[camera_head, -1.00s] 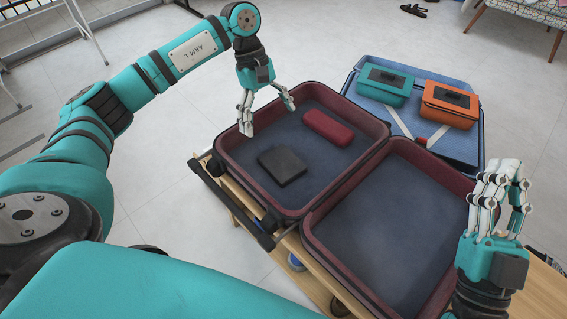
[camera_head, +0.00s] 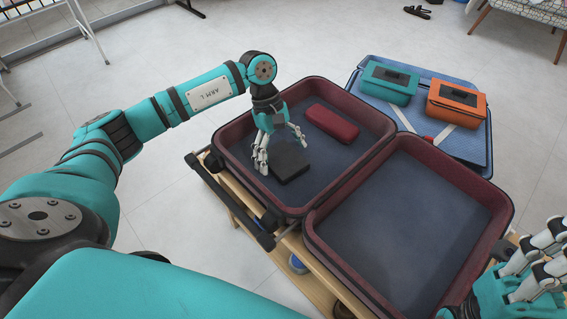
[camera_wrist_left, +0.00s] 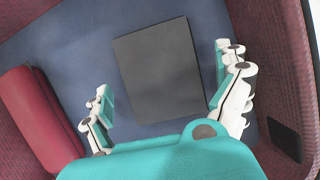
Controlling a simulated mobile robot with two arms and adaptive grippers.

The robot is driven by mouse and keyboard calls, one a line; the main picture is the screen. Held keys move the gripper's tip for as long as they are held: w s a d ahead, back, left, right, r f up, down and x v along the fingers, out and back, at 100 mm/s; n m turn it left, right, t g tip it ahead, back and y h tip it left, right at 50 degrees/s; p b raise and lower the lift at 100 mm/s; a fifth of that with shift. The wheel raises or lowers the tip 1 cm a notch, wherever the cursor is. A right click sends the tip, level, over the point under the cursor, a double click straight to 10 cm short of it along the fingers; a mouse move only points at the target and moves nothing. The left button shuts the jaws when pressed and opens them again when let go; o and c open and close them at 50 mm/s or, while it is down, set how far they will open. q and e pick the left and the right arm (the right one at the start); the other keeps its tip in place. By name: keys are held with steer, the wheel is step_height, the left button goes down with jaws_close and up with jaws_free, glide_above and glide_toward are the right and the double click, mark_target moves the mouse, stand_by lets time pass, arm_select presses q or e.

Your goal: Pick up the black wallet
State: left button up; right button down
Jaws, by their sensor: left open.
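The black wallet (camera_head: 290,161) lies flat in the left half of the open maroon suitcase (camera_head: 222,140). In the left wrist view the wallet (camera_wrist_left: 158,72) shows as a dark rectangle between the spread fingers. My left gripper (camera_head: 281,150) is open and pointing down over the wallet, its fingers on either side of it; it also shows in the left wrist view (camera_wrist_left: 165,108). Whether the fingers touch the wallet is not clear. My right gripper (camera_head: 535,262) is at the lower right edge, partly cut off, away from the wallet.
A red case (camera_head: 331,123) lies beside the wallet in the same half. The suitcase's right half (camera_head: 400,220) is empty. Behind stands a blue suitcase (camera_head: 440,148) with a green pouch (camera_head: 390,82) and an orange pouch (camera_head: 456,106). The suitcase walls surround my left gripper.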

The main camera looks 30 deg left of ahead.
arm_select(q)
steer(key=shift+d+f, duration=0.1)
steer(key=shift+f, duration=0.15)
steer(key=shift+c, duration=0.4)
steer(key=c, duration=1)
